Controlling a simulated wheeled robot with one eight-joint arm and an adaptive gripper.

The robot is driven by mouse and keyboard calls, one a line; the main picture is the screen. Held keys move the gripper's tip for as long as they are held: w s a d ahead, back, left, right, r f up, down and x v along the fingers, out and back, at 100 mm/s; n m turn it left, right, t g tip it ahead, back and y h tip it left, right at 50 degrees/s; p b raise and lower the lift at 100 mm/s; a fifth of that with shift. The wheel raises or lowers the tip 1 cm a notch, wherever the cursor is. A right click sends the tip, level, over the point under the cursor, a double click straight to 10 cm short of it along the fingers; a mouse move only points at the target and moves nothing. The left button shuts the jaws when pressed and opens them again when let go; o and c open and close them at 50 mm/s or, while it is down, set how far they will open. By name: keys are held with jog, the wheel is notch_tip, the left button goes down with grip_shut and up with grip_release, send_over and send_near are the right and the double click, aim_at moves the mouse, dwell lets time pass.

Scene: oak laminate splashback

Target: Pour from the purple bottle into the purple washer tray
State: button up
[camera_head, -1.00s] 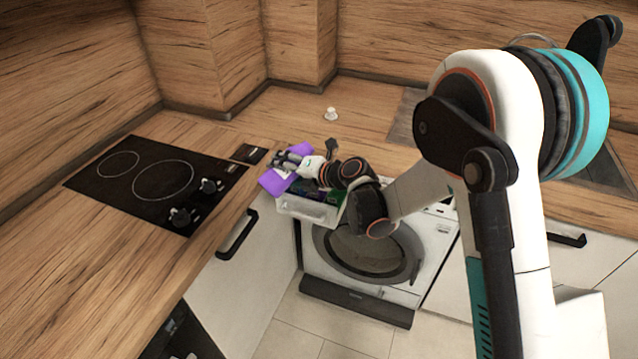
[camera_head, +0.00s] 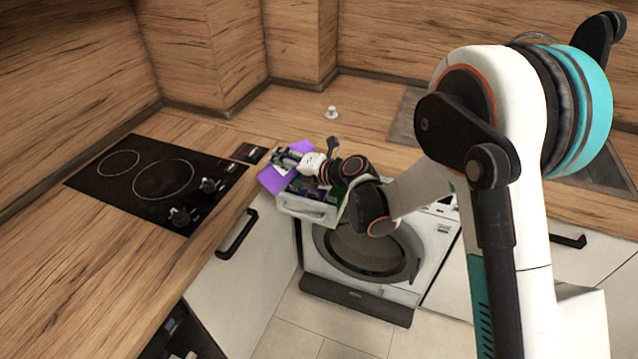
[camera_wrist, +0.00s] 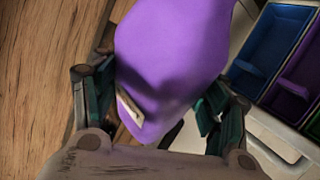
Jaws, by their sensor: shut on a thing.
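The purple bottle (camera_head: 271,180) is held slanted at the left edge of the pulled-out washer drawer (camera_head: 305,208). Its near end is low in the head view. In the wrist view the bottle (camera_wrist: 175,45) fills the middle, with a small pale label. My gripper (camera_head: 285,159) is shut on it, with a finger on each side in the wrist view (camera_wrist: 155,98). The purple tray (camera_wrist: 300,68) lies between a blue and a green compartment, to the right of the bottle. The bottle's mouth cannot be made out, and no liquid shows.
The blue compartment (camera_wrist: 268,38) is nearest the bottle. The washer door (camera_head: 368,250) below is closed. A black hob (camera_head: 155,180) lies to the left on the wooden counter (camera_head: 85,270). A small white object (camera_head: 331,113) stands behind my gripper.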

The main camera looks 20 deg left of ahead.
jog(key=shift+s+m+g+y, duration=0.1)
jog(key=shift+m+g+y, duration=0.2)
jog(key=shift+m, duration=0.1)
dwell(1.9)
